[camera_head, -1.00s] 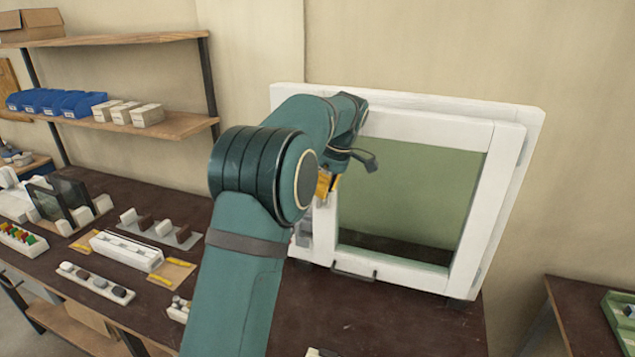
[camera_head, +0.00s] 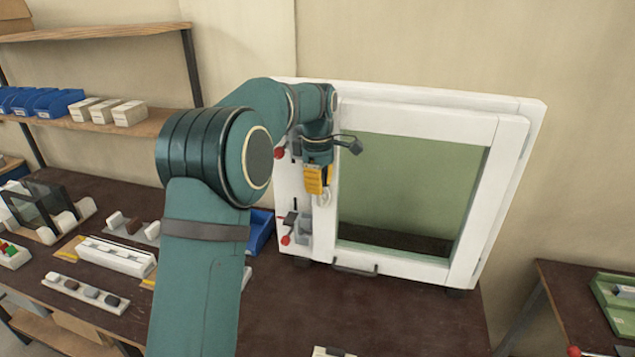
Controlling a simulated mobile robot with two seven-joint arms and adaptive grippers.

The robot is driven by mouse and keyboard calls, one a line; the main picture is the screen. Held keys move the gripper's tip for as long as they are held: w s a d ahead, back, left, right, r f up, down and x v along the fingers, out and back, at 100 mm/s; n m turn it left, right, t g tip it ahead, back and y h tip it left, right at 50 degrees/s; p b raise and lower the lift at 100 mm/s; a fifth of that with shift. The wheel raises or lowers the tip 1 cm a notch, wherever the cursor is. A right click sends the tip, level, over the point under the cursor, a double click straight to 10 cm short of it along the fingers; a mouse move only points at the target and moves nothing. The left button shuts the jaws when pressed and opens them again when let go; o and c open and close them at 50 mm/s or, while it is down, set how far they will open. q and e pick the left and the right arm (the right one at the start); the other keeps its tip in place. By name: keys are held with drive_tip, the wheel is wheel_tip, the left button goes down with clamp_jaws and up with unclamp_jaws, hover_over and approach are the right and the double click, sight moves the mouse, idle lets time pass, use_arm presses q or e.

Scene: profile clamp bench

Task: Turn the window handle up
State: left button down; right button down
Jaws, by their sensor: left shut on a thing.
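The white window (camera_head: 510,170) stands upright on the dark bench, with a greenish pane (camera_head: 410,190) in its frame. My left gripper (camera_head: 318,188) is at the left side of the sash, its yellow fingers pointing down and shut on the window handle. A small pale round part of the handle (camera_head: 323,199) shows just below the fingertips. The rest of the handle is hidden by the fingers, so I cannot tell its angle. My right gripper is not in view.
Clamps with red knobs (camera_head: 286,240) sit along the window's left edge. A dark bar handle (camera_head: 355,270) lies at the window's foot. A blue bin (camera_head: 259,230) stands behind my left arm. Profile blocks (camera_head: 115,255) fill the bench's left; its front middle is mostly clear.

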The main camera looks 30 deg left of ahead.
use_arm(q)
drive_tip(key=c, duration=0.8)
unclamp_jaws()
drive_tip(key=shift+a, duration=0.1)
